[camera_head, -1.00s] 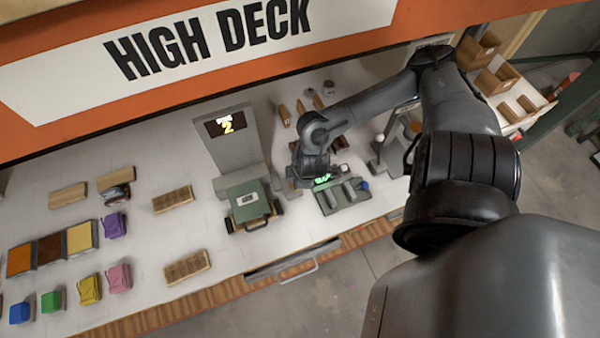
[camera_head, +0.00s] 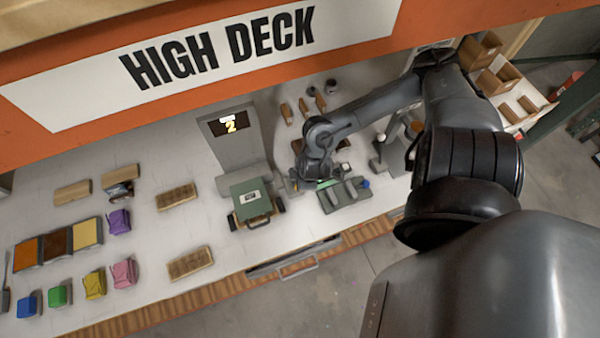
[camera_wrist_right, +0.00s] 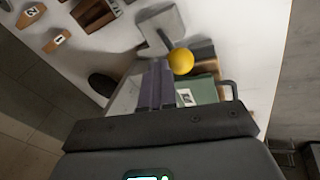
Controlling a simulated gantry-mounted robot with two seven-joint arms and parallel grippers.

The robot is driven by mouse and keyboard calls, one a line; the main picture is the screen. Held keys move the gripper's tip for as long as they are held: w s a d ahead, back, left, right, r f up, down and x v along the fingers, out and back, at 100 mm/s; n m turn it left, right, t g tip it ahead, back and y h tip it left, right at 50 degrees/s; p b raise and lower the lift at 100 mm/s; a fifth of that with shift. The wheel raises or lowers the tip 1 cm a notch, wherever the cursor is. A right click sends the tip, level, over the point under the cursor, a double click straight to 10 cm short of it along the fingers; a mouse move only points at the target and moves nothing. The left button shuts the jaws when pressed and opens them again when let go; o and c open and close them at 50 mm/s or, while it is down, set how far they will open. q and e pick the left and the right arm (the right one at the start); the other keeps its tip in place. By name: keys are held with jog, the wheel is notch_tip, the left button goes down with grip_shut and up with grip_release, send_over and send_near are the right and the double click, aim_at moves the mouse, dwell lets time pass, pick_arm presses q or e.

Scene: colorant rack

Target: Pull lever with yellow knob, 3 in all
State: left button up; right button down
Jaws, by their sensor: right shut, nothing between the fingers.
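The yellow knob (camera_wrist_right: 180,62) shows in the right wrist view, just right of my right gripper's fingertips. Its lever's shaft is mostly hidden, and I cannot tell whether the fingers touch the knob. My right gripper (camera_wrist_right: 159,66) is shut with nothing between its fingers. In the head view, my right gripper (camera_head: 298,186) is low over the counter, between the green box (camera_head: 250,199) and the grey unit; its fingers are hard to make out there. The yellow knob cannot be made out in the head view. My left gripper is out of view.
A screen reading 2 (camera_head: 230,125) stands behind the green box. A grey unit (camera_head: 343,196) with a blue knob lies right of my gripper. Wooden blocks (camera_head: 178,197) and coloured bags (camera_head: 95,284) lie on the left. The counter (camera_head: 150,235) has clear room there.

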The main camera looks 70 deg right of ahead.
jog(key=shift+d+r+p, duration=0.1)
jog(key=shift+r+p, duration=0.25)
jog(key=shift+r, duration=0.05)
jog(key=w+d+p+v, duration=0.1)
jog(key=d+p+v, duration=0.1)
jog(key=p+v, duration=0.4)
jog(key=v, duration=0.5)
jog(key=shift+r, duration=0.2)
jog(key=shift+d, duration=0.15)
jog(key=shift+w, duration=0.1)
jog(key=w+a+r+n+t+b, duration=0.25)
jog(key=w+a+n+t, duration=0.2)
jog(key=w+a, duration=0.35)
jog(key=s+a+f+m+g+y+b, duration=0.2)
jog(key=s+a+f+m+g+b, duration=0.2)
jog(key=f, duration=0.7)
jog(key=s+a+m+b, duration=0.2)
jog(key=a+m+b, duration=0.1)
jog(key=a+b, duration=0.1)
jog(key=shift+s+f+m+y+b, duration=0.25)
jog(key=shift+m+y+b, duration=0.1)
jog(key=shift+b, duration=0.2)
